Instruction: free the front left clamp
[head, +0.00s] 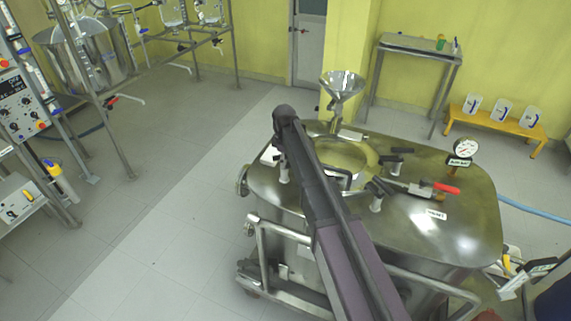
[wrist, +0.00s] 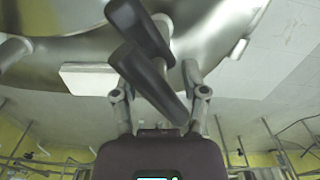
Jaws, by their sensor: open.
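The steel vessel lid (head: 430,190) carries several clamps with black handles around a round opening. In the wrist view, a clamp with a thick black handle (wrist: 150,75) and a second black grip (wrist: 138,26) fills the space in front of my gripper (wrist: 158,88). My gripper is open, one finger on each side of the lower end of the black handle. I cannot tell whether either finger touches it. In the head view my arm covers the gripper and much of this clamp; a pale clamp post (head: 284,172) shows just left of the arm.
Other black-handled clamps (head: 396,151) stand on the lid to the right. A red-handled valve (head: 440,188), a pressure gauge (head: 465,148) and a steel funnel (head: 342,88) also rise from it. A white plate (wrist: 90,78) lies beside the clamp. The floor (head: 170,190) to the left is clear.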

